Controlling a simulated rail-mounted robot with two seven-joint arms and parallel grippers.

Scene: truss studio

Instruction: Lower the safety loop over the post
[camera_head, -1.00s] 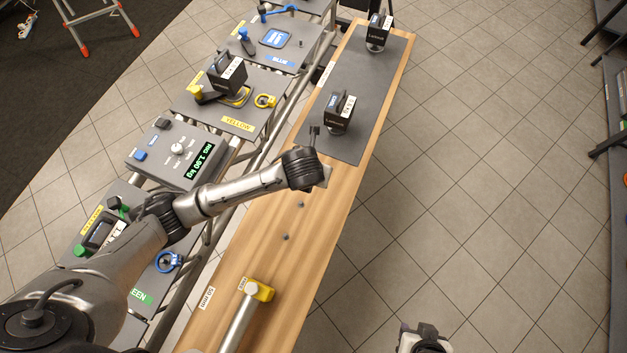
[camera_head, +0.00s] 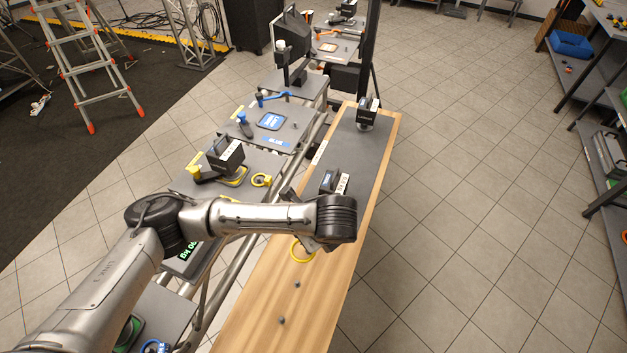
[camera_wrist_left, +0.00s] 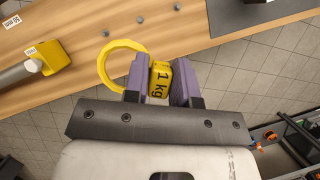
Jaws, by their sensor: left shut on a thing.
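A yellow block marked "1 kg" (camera_wrist_left: 160,85) is held between the purple fingers of my left gripper (camera_wrist_left: 159,70). A yellow ring (camera_wrist_left: 101,66) sticks out on the left of the fingers in the wrist view. It looks joined to the block, but a finger hides the joint. In the head view the ring (camera_head: 303,261) hangs below my wrist, over the wooden bench. Small dark studs (camera_head: 297,284) are on the bench, apart from the ring in the picture. A short post (camera_head: 294,125) stands on the blue station. I cannot tell which is the task's post. My right gripper is not in view.
A dark block (camera_head: 335,182) is just beyond my wrist on the grey mat (camera_head: 357,150), and another (camera_head: 368,112) stands farther back. A yellow fitting with a tube (camera_wrist_left: 55,55) lies on the bench. Stations line the left side; tiled floor at right is clear.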

